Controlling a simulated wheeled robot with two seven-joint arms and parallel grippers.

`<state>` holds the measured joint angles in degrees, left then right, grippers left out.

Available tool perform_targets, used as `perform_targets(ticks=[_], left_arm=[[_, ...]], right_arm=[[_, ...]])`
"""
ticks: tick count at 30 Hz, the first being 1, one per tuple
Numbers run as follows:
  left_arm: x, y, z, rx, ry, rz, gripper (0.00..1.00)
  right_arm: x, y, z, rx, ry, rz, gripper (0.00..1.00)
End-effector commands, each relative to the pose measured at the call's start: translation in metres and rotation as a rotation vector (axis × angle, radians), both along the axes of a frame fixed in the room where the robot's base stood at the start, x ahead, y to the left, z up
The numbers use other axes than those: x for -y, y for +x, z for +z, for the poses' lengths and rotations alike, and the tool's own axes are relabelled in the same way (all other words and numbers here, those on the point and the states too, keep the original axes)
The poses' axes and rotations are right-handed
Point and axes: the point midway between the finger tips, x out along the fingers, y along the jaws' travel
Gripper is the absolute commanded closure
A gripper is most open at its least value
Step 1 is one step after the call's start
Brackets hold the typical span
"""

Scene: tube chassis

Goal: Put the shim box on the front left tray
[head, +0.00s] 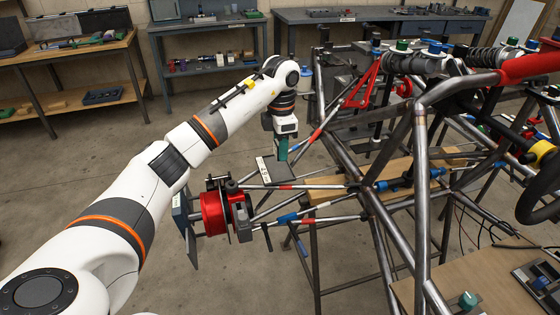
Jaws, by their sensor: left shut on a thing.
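My left arm reaches in from the left, and its gripper (282,139) points down beside the chassis's front corner. It is shut on a small teal-green box (282,153), which looks like the shim box; its lower end is close to a dark grey tray. My right gripper is not in view.
The tube chassis (420,160) fills the right side. A red hub assembly (214,212) with dark plates sticks out below my arm. A wooden table (440,290) at bottom right holds a tray and a teal-topped item (467,299). Workbenches stand behind; the floor at left is clear.

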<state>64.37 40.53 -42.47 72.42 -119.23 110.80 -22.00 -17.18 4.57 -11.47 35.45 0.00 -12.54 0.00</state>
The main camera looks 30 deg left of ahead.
Motion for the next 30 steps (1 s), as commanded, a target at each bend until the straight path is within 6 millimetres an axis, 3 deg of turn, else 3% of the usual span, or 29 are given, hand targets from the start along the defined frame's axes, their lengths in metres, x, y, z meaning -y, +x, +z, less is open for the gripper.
perform_targets(ticks=[15,26,27,30], left_arm=[[0.001,0.0,-0.059,-0.001,-0.001,-0.004,0.89],[0.0,0.0,-0.065,0.002,0.001,-0.004,0.89],[0.0,0.0,-0.064,0.002,-0.001,-0.004,0.63],[0.0,0.0,-0.064,0.001,-0.001,-0.004,0.46]], right_arm=[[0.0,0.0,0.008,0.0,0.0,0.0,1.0],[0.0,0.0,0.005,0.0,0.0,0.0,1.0],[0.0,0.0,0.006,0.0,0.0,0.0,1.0],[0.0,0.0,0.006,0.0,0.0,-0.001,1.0]])
